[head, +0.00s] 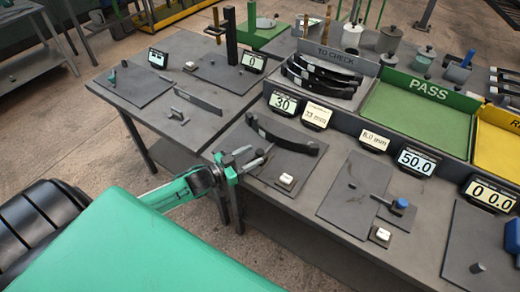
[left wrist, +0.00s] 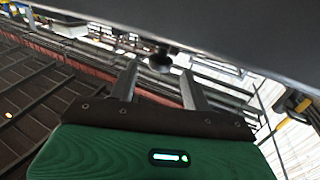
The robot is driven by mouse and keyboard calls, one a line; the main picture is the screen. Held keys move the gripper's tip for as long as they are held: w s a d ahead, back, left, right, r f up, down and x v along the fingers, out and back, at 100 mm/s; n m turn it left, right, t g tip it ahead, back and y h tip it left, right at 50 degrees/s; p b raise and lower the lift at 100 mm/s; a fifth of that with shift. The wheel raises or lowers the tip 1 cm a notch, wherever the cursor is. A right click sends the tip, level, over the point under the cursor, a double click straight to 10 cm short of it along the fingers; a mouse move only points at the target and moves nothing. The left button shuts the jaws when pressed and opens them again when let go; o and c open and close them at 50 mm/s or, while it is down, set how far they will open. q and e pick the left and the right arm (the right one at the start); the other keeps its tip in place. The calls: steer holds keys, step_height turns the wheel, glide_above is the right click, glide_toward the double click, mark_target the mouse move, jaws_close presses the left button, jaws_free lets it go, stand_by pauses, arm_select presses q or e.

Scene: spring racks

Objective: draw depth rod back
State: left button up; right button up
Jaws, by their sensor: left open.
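My left gripper (head: 258,158) is open at the front edge of the grey bench, beside the plate that bears a dark curved leaf spring (head: 282,132). In the left wrist view its two fingers (left wrist: 158,82) stand apart with nothing held between them. A small dark round knob or rod end (left wrist: 160,63) shows just beyond and between the fingertips, close under a dark slab. It may be the depth rod, but I cannot tell for sure. In the head view the gripper hides part of this area. My right gripper is not in view.
A small white button block (head: 286,181) sits close right of the gripper. A blue-knobbed piece (head: 400,204) stands farther right. Behind are digital displays (head: 283,103), the TO CHECK rack (head: 340,57) and the green PASS tray (head: 418,115). A side table (head: 135,85) stands left.

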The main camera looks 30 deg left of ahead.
mark_target(260, 151)
arm_select(q)
steer(key=shift+p+x, duration=0.4)
steer(key=shift+x, duration=1.7)
